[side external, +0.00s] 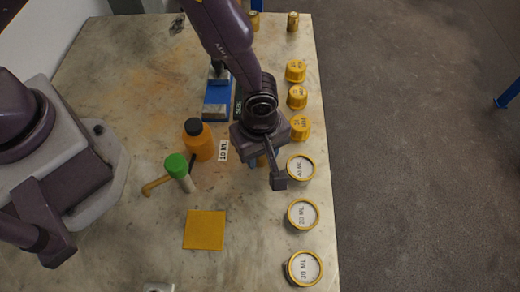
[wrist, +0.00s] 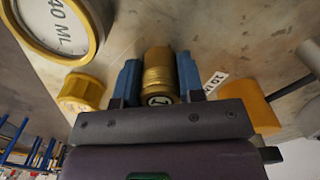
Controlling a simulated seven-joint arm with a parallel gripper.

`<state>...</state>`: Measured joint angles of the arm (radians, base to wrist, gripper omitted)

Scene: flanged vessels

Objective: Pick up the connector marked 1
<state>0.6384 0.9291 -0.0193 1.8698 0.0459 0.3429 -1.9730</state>
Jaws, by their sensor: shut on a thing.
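The connector (wrist: 158,72) is a ribbed gold cylinder between the two blue fingers of my gripper (wrist: 159,80) in the wrist view. Its near end carries a pale round mark that looks like a 1, partly cut off by the gripper body. My gripper is shut on it, one finger on each side. In the side external view my gripper (side external: 262,163) is low over the table, left of the 40 ML vessel, and a small gold part of the connector shows beneath it. I cannot tell whether the connector touches the table.
Yellow caps (side external: 297,96) and round labelled vessels (side external: 302,214) line the table's right edge. An orange bottle (side external: 198,143), a green-capped tube (side external: 178,168) and a blue block (side external: 217,95) stand left. Two gold pieces (side external: 292,21) stand at the back. Around the yellow square (side external: 204,230) is free room.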

